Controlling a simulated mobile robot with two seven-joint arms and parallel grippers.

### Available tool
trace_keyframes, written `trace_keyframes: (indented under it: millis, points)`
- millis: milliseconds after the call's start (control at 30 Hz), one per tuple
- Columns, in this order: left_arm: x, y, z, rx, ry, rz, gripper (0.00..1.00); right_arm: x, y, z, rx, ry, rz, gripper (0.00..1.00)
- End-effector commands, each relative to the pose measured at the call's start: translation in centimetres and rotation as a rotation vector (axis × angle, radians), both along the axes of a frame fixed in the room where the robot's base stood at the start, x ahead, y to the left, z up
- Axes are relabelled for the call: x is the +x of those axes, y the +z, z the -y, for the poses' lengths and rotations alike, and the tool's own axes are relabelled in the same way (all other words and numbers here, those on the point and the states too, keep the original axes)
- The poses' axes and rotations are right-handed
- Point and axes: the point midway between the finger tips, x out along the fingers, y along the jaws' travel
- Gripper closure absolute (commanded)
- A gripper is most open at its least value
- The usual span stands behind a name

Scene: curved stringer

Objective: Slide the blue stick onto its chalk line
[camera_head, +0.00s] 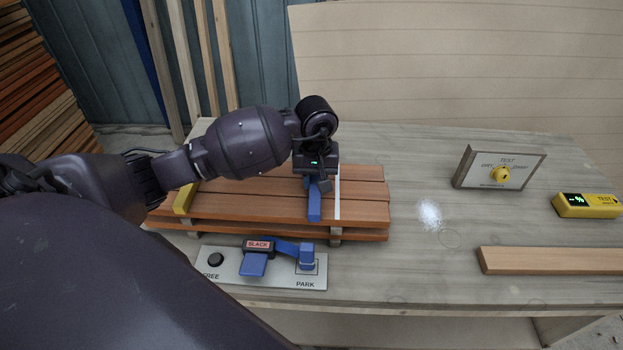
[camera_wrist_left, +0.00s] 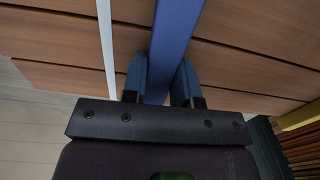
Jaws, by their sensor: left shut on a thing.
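The blue stick (camera_head: 314,205) lies across the reddish-brown boards (camera_head: 260,207) of the stack. The white chalk line (camera_head: 337,198) runs beside it, a short gap to its right in the head view. My left gripper (camera_head: 318,180) is over the far part of the stick and shut on it. In the left wrist view the gripper's blue-grey fingers (camera_wrist_left: 160,85) clasp both sides of the blue stick (camera_wrist_left: 176,35). There the chalk line (camera_wrist_left: 106,45) shows to the left, apart from the stick and roughly parallel. My right gripper is not in view.
A yellow stick (camera_head: 184,198) lies across the stack's left end.

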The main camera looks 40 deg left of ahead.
Motion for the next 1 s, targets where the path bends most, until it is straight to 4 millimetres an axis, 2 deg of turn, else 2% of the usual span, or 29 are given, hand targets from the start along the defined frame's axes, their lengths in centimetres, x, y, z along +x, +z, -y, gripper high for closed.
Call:
trace_keyframes:
  millis: [667,1000]
  points:
    - [1.7,-0.1,2.8,0.001,-0.022,-0.001,0.97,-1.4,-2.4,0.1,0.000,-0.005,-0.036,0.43]
    - [2.6,-0.1,4.2,0.000,-0.033,0.000,0.97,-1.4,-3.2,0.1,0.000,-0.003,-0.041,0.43]
